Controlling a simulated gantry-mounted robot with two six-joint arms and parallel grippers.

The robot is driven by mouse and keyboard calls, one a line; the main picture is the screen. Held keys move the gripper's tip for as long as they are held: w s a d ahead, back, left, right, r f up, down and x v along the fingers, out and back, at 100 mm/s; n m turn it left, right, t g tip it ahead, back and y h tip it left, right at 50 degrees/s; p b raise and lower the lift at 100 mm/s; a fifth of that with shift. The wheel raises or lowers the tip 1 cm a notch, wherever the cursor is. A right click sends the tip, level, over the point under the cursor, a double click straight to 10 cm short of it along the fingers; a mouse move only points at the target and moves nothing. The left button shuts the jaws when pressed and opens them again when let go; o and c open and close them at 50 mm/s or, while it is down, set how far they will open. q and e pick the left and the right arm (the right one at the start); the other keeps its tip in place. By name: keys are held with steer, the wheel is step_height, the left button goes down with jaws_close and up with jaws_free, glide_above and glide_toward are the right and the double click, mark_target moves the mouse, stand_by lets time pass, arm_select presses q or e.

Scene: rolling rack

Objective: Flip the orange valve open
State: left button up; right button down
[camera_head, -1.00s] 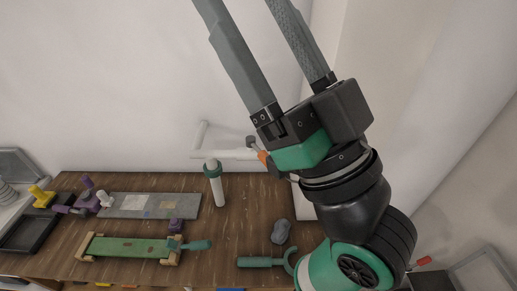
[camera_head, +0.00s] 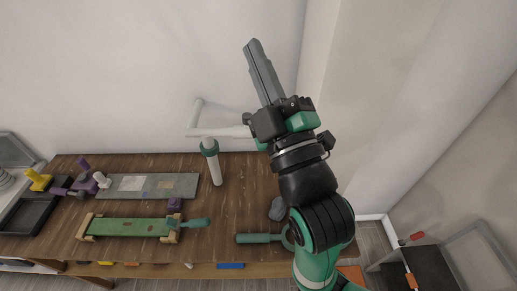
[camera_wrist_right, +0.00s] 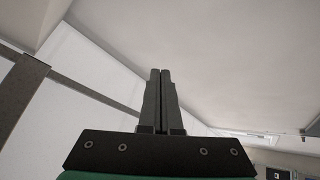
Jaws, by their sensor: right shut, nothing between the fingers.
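A white pipe (camera_head: 215,132) stands out from the wall above the back of the table, in the head view. Its right end runs behind my right wrist. No orange valve handle shows clearly on it now; that part is hidden behind my arm. My right gripper (camera_head: 251,44) is shut and empty, its fingers pressed together and pointing up and slightly left in front of the white wall. The wrist view shows the same closed fingers (camera_wrist_right: 160,72) against pale wall and ceiling, with no valve there. My left gripper is in neither view.
A wooden workbench (camera_head: 245,195) holds a white-green cylinder (camera_head: 212,165), a grey slab (camera_head: 150,185), a green board (camera_head: 130,227) and a green-handled tool (camera_head: 260,238). A dark stand (camera_head: 425,265) with small red and orange parts is at lower right.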

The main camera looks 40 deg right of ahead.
arm_select(q)
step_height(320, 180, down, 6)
steer(key=b, duration=0.4)
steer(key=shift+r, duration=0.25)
arm_select(e)
step_height(320, 180, down, 32)
steer(key=n+g, duration=0.6)
steer(key=n, duration=0.2)
steer(key=shift+w+f, duration=0.15)
steer(key=shift+f, duration=0.1)
steer(key=shift+d, duration=0.1)
steer(key=shift+w, duration=0.1)
arm_select(q)
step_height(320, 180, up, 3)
steer(key=p, duration=0.2)
steer(key=shift+p, duration=0.35)
arm_select(e)
steer(key=w+d+r, duration=0.1)
steer(key=w+d, duration=0.7)
steer(key=shift+r, duration=0.35)
